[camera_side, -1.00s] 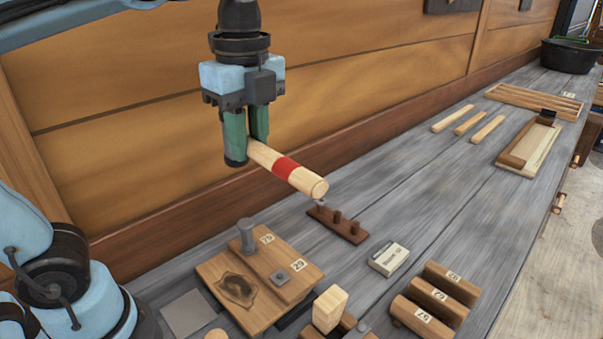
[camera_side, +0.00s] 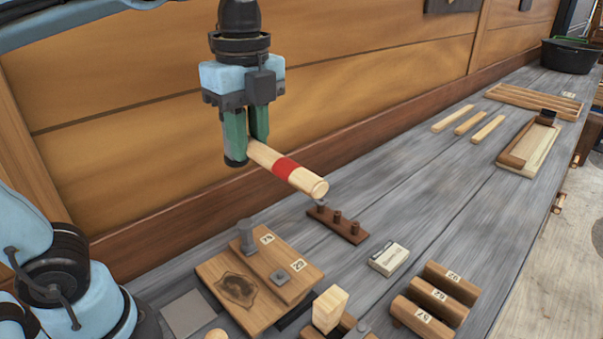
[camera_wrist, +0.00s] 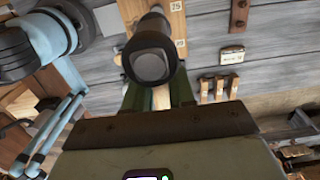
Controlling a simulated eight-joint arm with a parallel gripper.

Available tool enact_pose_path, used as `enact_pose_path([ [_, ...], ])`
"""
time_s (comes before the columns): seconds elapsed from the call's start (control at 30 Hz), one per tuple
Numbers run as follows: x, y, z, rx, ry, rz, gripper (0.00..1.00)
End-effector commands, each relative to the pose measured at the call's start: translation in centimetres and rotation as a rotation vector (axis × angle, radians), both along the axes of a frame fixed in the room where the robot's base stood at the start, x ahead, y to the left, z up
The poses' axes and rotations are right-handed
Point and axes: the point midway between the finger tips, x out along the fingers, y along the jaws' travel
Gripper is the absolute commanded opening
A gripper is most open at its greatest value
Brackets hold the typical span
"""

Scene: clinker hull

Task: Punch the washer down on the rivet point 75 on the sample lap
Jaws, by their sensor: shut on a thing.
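My gripper (camera_side: 248,150) is shut on a wooden tool with a red band (camera_side: 287,168), held level above the bench, its round end toward the lower right. In the wrist view a dark round part with a grey face (camera_wrist: 150,65) fills the space ahead of the green fingers. The sample lap (camera_side: 208,268) lies below on the bench, apart from the tool. A grey upright post (camera_side: 246,238) stands on it beside the label 75 (camera_side: 267,239). A square grey piece (camera_side: 281,278) sits near another label. I cannot make out a separate washer at 75.
A dark rack with several pegs (camera_side: 338,225), a small light block (camera_side: 388,259) and numbered wooden blocks (camera_side: 437,297) lie right of the lap. A pale wooden block (camera_side: 329,309) stands in front. Loose strips (camera_side: 470,120) and a black bowl (camera_side: 571,56) are farther back. The planked hull wall (camera_side: 340,80) rises behind.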

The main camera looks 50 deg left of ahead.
Motion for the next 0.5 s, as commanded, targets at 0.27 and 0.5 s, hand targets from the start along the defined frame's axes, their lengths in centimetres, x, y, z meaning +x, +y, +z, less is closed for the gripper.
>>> enact_pose_path([
  [0.27,0.0,0.0,1.4,0.0,0.0,0.0,0.0],
  [0.5,0.0,0.0,3.8,0.001,0.0,0.0,0.0],
])
